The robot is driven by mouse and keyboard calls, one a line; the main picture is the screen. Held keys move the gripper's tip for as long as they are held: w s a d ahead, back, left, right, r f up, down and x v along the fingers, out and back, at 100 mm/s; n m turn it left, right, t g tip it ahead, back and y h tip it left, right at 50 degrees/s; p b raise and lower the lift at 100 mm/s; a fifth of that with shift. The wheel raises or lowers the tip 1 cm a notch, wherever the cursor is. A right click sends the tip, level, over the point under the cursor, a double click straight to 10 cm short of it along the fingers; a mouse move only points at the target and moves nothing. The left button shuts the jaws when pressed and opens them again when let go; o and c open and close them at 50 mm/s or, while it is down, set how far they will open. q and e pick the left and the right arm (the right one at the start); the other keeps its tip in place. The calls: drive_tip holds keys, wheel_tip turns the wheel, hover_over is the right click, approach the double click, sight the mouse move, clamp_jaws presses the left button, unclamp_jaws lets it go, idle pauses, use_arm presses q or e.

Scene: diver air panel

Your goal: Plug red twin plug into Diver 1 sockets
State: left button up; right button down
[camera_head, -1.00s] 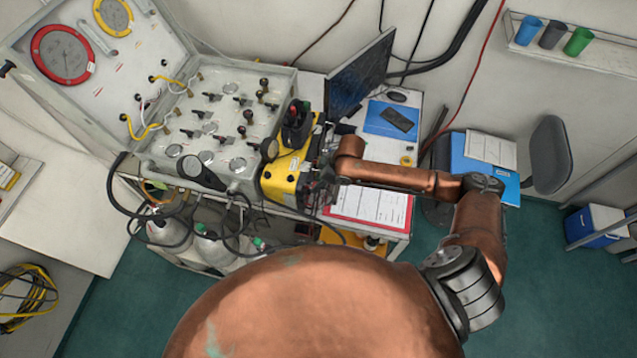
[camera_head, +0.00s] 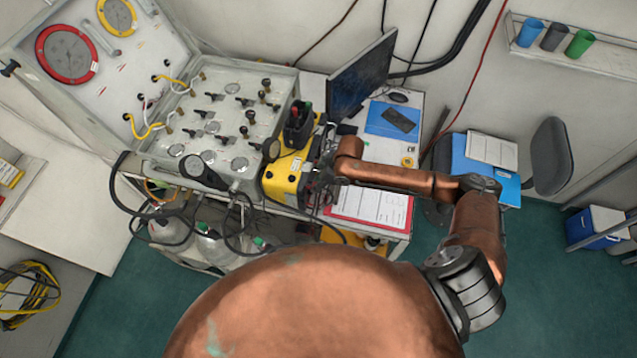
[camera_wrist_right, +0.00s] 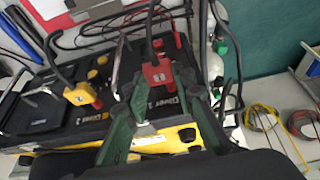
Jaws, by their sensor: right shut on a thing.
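The red twin plug (camera_wrist_right: 158,73) shows in the right wrist view, with a dark cable rising from it. My right gripper (camera_wrist_right: 164,88) has its green fingers on either side of the plug, shut on it. The plug is over the black top of the yellow-and-black unit (camera_wrist_right: 170,139), near lettering that reads "Diver". The fingers hide the sockets below, so I cannot tell whether the plug touches them. In the head view, my right gripper (camera_head: 326,174) is at the right side of the yellow unit (camera_head: 286,180). My left gripper is not in view.
A yellow plug (camera_wrist_right: 84,95) with its own cable is left of the red one in the wrist view. Loose dark cables cross nearby. In the head view, the grey valve panel (camera_head: 222,130) is left of the unit, a monitor (camera_head: 360,75) behind, and a red clipboard (camera_head: 372,208) to the right.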

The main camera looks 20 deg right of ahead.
drive_tip(key=shift+w+a+r, duration=0.15)
drive_tip(key=shift+a, duration=0.05)
idle(0.5)
drive_tip(key=c, duration=1.5)
unclamp_jaws()
drive_tip(key=shift+c, duration=0.2)
drive_tip(key=shift+d, duration=0.1)
drive_tip(key=v, duration=1.1)
drive_tip(key=shift+d+r, duration=0.15)
drive_tip(key=shift+r, duration=0.2)
